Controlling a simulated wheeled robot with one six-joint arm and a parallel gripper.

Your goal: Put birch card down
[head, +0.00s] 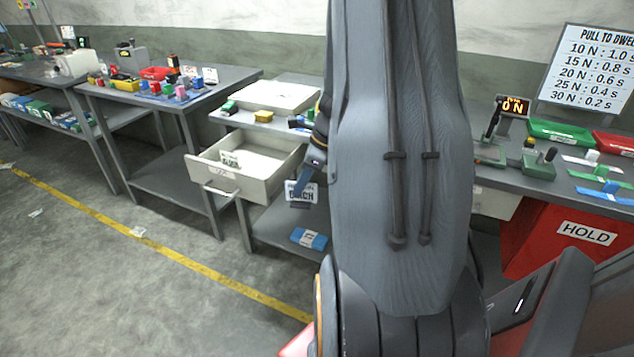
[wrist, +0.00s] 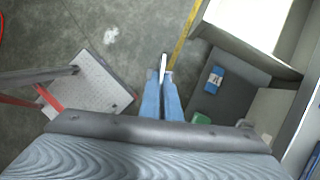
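The birch card (head: 301,194) is a small white card with dark lettering that reads partly as BIRCH. My gripper (head: 302,184) is shut on it and holds it in the air, to the right of the open drawer's front in the head view. In the wrist view the two blue fingers of my gripper (wrist: 163,86) are close together, with the card (wrist: 163,62) seen nearly edge-on as a thin white strip at their tips. My arm hides much of the middle of the head view.
An open cream drawer (head: 202,174) holds another lettered card (head: 230,159). A blue packet (head: 309,239) lies on the lower shelf (head: 277,231). A table with small coloured objects (head: 226,78) stands left. A red bin marked HOLD (head: 541,236) is right. Floor at left is mostly open.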

